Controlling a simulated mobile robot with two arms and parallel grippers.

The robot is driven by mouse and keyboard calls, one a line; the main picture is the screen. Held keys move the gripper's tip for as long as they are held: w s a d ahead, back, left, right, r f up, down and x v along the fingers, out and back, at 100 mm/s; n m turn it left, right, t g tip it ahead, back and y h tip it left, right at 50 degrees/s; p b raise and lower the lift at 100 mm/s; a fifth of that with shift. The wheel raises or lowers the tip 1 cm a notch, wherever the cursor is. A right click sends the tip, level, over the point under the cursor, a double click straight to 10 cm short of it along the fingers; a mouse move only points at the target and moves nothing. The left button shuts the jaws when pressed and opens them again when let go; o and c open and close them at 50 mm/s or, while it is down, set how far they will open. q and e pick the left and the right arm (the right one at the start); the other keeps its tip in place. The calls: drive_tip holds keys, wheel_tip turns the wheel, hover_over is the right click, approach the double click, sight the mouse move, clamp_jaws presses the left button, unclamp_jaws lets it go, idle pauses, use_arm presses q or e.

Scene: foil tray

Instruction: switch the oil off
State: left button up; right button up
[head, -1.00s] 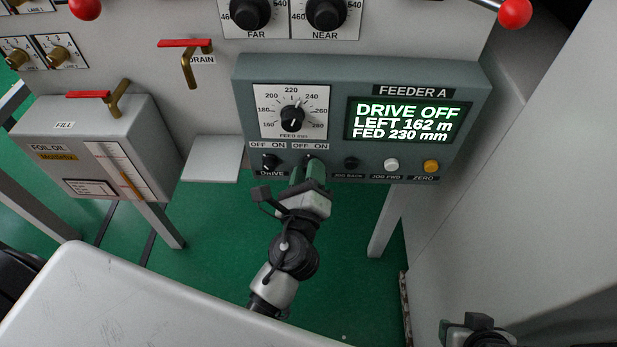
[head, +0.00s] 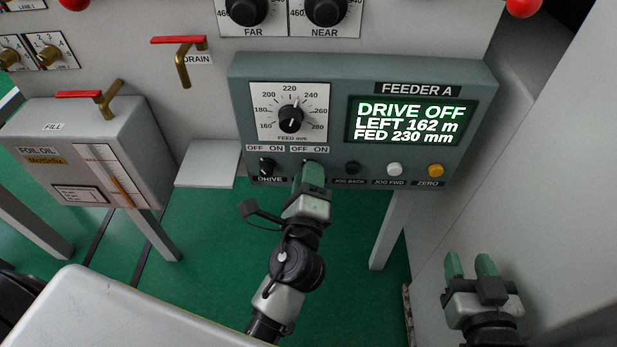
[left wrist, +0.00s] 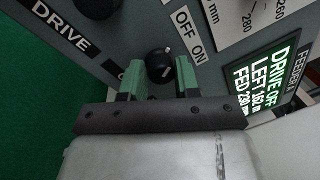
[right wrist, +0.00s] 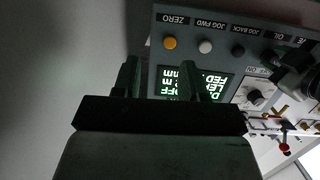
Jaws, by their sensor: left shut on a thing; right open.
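The oil switch is a small black knob (left wrist: 159,66) with a white mark, under an OFF/ON label on the feeder panel (head: 240,110). My left gripper (head: 312,172) is shut on this knob, with a green finger on either side in the left wrist view. In the head view the gripper hides most of the knob and its name label; the OIL label (right wrist: 283,36) shows in the right wrist view. I cannot tell surely which side the knob points to. My right gripper (head: 470,263) is open and empty, below and right of the panel.
The black DRIVE knob (head: 267,167) is close left of my left gripper. Black, white (head: 394,169) and yellow (head: 435,170) buttons are to its right. The display (head: 408,122) reads DRIVE OFF, LEFT 162 m, FED 230 mm. A foil oil box (head: 90,150) stands at the left.

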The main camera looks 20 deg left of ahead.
use_arm(q)
drive_tip(key=o, duration=0.9)
drive_tip(key=b+v, duration=0.2)
drive_tip(key=v, duration=0.8)
drive_tip(key=shift+s+d, duration=0.1)
drive_tip(key=shift+s, duration=0.3)
use_arm(e)
wheel_tip(320, 180, up, 7)
drive_tip(key=a+t+y, duration=0.1)
drive_tip(key=t+y, duration=0.1)
drive_tip(key=t, duration=0.4)
drive_tip(key=shift+a, duration=0.2)
drive_tip(key=shift+w, duration=0.1)
